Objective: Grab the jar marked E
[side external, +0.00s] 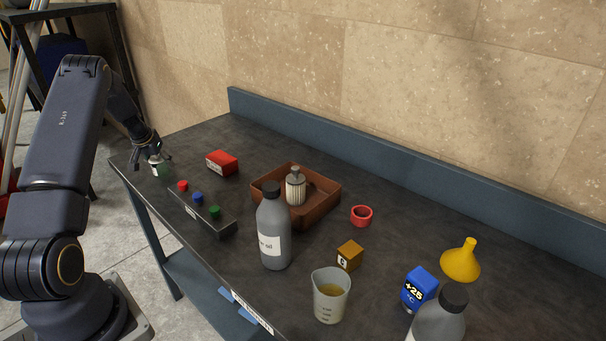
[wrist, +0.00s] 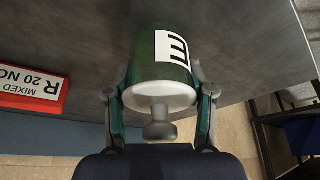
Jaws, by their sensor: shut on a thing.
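The jar marked E (wrist: 158,62) is dark green with a white label bearing a black E, and a pale lid or base with a knob faces the wrist camera. My gripper (wrist: 160,100) is shut on the jar, with one finger on each side of it. In the side view my gripper (side external: 159,158) is at the far left end of the table, and the jar (side external: 161,170) shows just below it, partly hidden by the fingers. I cannot tell whether the jar touches the tabletop.
A red box (side external: 222,163) lies close by, right of the jar. A dark block with coloured knobs (side external: 210,220) stands in front. A brown tray (side external: 265,206) holds a ribbed bottle (side external: 296,187). A grey oil bottle (side external: 273,230), beaker (side external: 330,296) and yellow funnel (side external: 460,263) stand farther right.

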